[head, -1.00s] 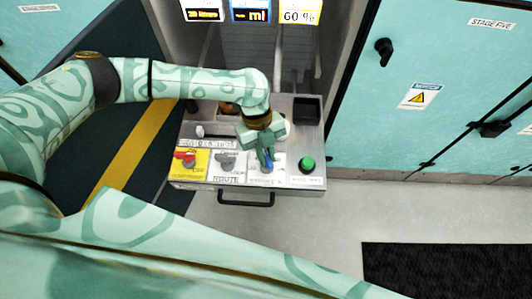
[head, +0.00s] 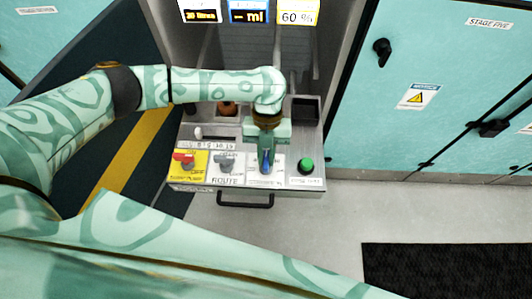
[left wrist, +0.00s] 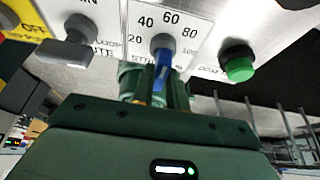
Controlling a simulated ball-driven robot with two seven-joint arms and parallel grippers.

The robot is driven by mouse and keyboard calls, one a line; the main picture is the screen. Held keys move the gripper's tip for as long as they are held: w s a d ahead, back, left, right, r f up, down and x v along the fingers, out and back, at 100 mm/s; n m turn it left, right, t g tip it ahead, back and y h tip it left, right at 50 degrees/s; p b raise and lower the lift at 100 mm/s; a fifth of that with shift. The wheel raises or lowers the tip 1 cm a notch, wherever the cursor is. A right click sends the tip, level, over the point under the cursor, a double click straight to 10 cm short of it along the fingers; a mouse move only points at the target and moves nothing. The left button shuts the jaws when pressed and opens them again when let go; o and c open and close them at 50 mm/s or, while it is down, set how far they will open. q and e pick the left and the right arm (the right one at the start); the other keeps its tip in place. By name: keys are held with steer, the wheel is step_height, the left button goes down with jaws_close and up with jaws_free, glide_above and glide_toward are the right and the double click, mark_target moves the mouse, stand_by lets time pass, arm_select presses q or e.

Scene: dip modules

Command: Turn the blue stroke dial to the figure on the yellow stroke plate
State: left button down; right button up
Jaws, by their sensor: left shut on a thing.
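The blue stroke dial (head: 265,166) is on the white panel of the grey control box. In the left wrist view its blue handle (left wrist: 162,68) runs from a grey hub toward my gripper, with 20, 40, 60, 80 and 100 around it. The hub's far side faces about the 60; I cannot make out a pointer mark. My left gripper (head: 266,148) is shut on the blue handle; its fingers also show in the left wrist view (left wrist: 160,95). The yellow stroke plate (head: 298,14) at the top reads 60 %. My right gripper is not in view.
A green button (head: 306,165) is right of the dial, close to my left gripper. Left of the dial are a grey route selector (head: 226,164) and a red switch (head: 186,161) on yellow. A black handle (head: 246,203) sticks out of the box front.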

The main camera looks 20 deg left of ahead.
arm_select(q)
steer(key=c, duration=1.4)
jaws_free()
steer(key=p+v, duration=0.4)
steer(key=v, duration=1.2)
steer(key=shift+w, duration=0.1)
